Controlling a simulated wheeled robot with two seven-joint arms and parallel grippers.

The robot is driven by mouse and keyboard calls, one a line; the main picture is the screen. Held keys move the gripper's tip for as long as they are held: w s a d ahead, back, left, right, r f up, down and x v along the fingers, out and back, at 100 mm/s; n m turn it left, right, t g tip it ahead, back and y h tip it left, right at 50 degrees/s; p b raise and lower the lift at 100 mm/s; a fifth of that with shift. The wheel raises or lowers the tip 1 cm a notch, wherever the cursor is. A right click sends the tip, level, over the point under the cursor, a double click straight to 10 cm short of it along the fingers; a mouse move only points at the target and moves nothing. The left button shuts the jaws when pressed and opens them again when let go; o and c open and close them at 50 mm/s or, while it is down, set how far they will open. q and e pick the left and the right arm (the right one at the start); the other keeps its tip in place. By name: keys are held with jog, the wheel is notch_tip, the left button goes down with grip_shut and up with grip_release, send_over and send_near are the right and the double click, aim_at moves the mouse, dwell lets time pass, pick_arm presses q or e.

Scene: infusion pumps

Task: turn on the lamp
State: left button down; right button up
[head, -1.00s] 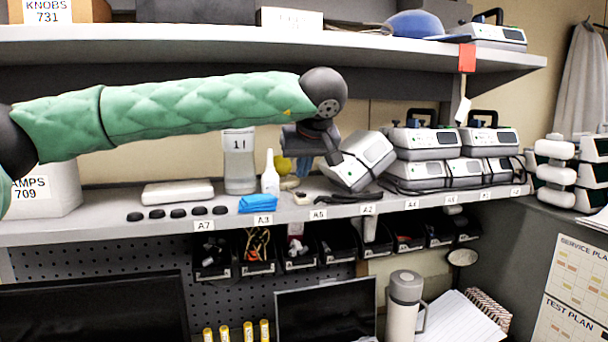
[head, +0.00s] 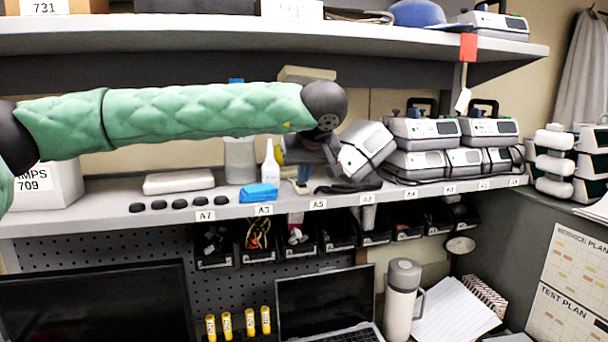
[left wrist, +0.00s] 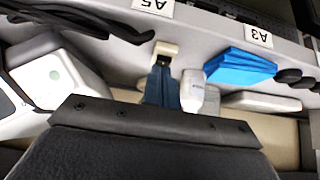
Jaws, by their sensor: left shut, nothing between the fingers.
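What looks like the lamp stands on the long shelf behind my left arm. Its flat beige head (head: 307,74) shows above my elbow and does not visibly glow. My right gripper is not in view.
The tilted grey pump (head: 366,148) stands close at the right, before several stacked pumps (head: 422,130). A black cable (head: 348,187) lies at the shelf's front. The upper shelf (head: 200,35) overhangs.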

pick_arm(q)
jog(key=shift+s+r, duration=0.2)
jog(key=shift+s, duration=0.3)
jog(key=shift+w+f, duration=0.15)
jog(key=shift+w, duration=0.35)
jog(key=shift+s+r, duration=0.35)
jog(key=shift+r, duration=0.5)
jog(key=shift+w+f, duration=0.1)
jog(key=shift+w, duration=0.15)
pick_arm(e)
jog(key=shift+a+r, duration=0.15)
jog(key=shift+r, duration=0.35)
pick_arm(q)
jog(key=shift+s, duration=0.1)
